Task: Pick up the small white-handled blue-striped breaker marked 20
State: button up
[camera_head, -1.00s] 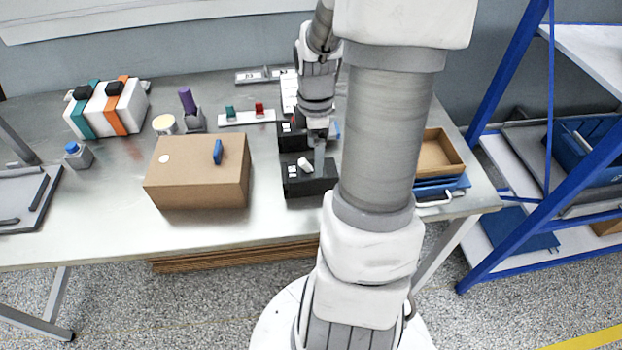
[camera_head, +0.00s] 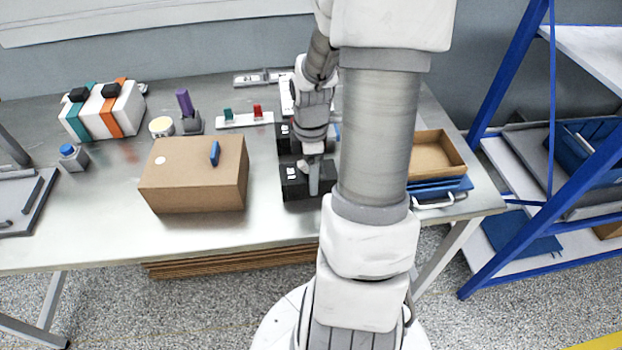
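A black breaker (camera_head: 292,187) with a white handle (camera_head: 303,167) and small white markings stands near the front middle of the table. The markings are too small to read, and I see no blue stripe on its visible faces. A second black block (camera_head: 284,140) sits behind it, partly hidden by my arm. A bit of blue (camera_head: 337,131) shows just right of my wrist; I cannot tell what it belongs to. My gripper (camera_head: 313,180) points down at the front breaker, with a grey finger over or against it beside the handle. Contact and finger gap are unclear.
A cardboard box (camera_head: 195,190) with a blue handle stands left. Behind are a strip with green and red levers (camera_head: 245,119), a purple-handled device (camera_head: 187,110) and white striped units (camera_head: 104,110). An open brown tray (camera_head: 436,153) stands right. My arm hides the table between.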

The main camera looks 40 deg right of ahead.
grip_shut()
jog(key=shift+r, duration=0.15)
